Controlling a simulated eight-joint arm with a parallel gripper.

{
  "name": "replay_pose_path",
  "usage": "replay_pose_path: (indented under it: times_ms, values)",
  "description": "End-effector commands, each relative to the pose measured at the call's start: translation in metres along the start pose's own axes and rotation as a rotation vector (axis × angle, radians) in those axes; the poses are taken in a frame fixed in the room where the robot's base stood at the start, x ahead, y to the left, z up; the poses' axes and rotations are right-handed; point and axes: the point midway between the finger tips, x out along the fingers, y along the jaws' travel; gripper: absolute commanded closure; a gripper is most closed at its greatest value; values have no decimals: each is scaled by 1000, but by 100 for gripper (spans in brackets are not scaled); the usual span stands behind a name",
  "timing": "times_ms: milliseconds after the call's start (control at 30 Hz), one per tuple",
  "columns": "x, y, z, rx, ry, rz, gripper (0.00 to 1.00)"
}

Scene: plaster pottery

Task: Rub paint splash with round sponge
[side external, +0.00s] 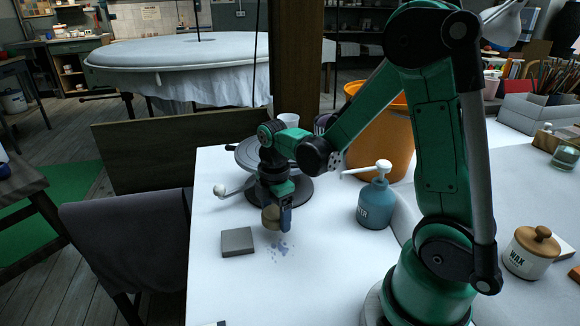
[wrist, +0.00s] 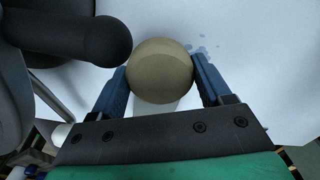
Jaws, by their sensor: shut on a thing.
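My gripper (wrist: 160,85) is shut on the round sponge (wrist: 158,68), a tan ball held between the two blue fingers in the wrist view. In the side view my gripper (side external: 280,217) points down with the sponge (side external: 270,217) at its tip, seemingly a little above the white table. The paint splash (side external: 279,249) is a patch of small blue-grey spots on the table, just below and near the sponge. Part of the splash (wrist: 203,50) shows in the wrist view beside the right finger, partly hidden by the sponge and finger.
A grey square block (side external: 237,242) lies left of the splash. A dark turntable (side external: 245,155) stands behind my gripper. A blue pump bottle (side external: 375,200) stands to the right, with an orange bucket (side external: 380,135) behind. The white table (side external: 235,290) is clear in front.

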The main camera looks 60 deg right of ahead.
Motion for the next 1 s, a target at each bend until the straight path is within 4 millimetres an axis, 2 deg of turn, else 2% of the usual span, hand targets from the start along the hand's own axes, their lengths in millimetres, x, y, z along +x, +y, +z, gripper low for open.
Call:
replay_pose_path:
  times_ms: [300, 1000]
  values:
    - [33, 0, 0, 0, 0, 0, 78]
    - [32, -56, -26, -2, -2, -7, 78]
